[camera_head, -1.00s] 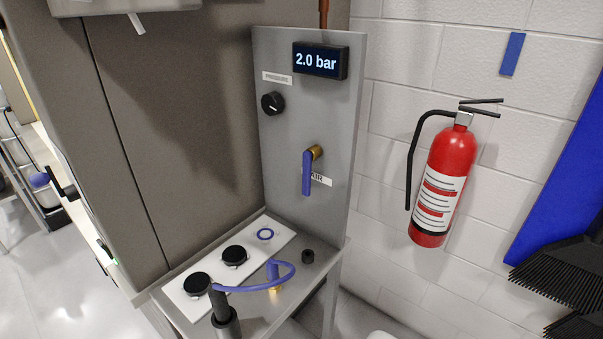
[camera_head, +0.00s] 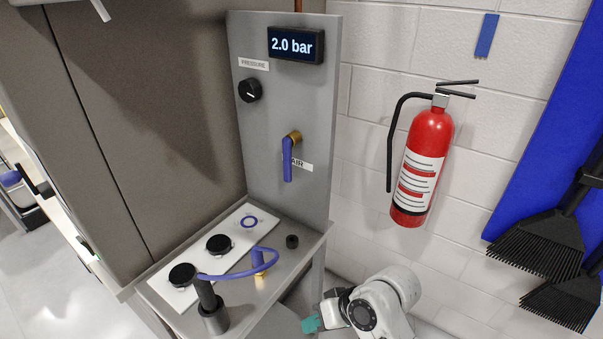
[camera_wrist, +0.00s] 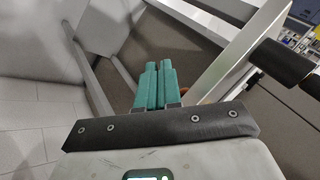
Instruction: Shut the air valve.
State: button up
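The air valve (camera_head: 289,158) is on the upright grey panel, with a brass body and a blue lever hanging straight down beside the AIR label (camera_head: 299,165). The display (camera_head: 295,45) above it reads 2.0 bar. My gripper (camera_head: 310,324), with teal fingers, is at the bottom of the head view, low and to the right of the bench, well apart from the valve. In the wrist view its fingers (camera_wrist: 154,84) lie side by side, closed with nothing seen between them. The valve is not recognisable in the wrist view.
A black pressure knob (camera_head: 250,90) is left of the valve. A red fire extinguisher (camera_head: 422,165) hangs on the right wall, near brushes (camera_head: 540,245).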

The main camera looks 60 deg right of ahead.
aim_at(291, 171)
jog(key=w+d+r+m+t, duration=0.1)
jog(key=d+r+m+t, duration=0.1)
jog(key=r, duration=0.1)
jog(key=w+d+r+m+t, duration=0.1)
jog(key=d+r, duration=0.2)
jog(key=w+d+r+m+t, duration=0.1)
jog(key=d+r+m+t, duration=0.1)
jog(key=d+r, duration=0.1)
jog(key=shift+w+d+r+m+t+h, duration=0.2)
jog(key=shift+w+r+m+t+h, duration=0.05)
jog(key=shift+m+t+h, duration=0.05)
grip_shut()
jog(key=s+d+r+m+t+h, duration=0.2)
jog(key=d+r+m+t, duration=0.3)
jog(key=d+r, duration=0.4)
notch_tip(291, 171, up, 3)
jog(key=shift+s+r+t, duration=0.1)
jog(key=shift+s+t, duration=0.2)
jog(key=shift+s, duration=0.05)
jog(key=w+p, duration=0.4)
jog(key=w, duration=0.9)
jog(key=shift+w+a+r+p, duration=0.1)
jog(key=shift+w+p, duration=0.1)
jog(key=shift+p, duration=0.1)
jog(key=shift+w, duration=0.35)
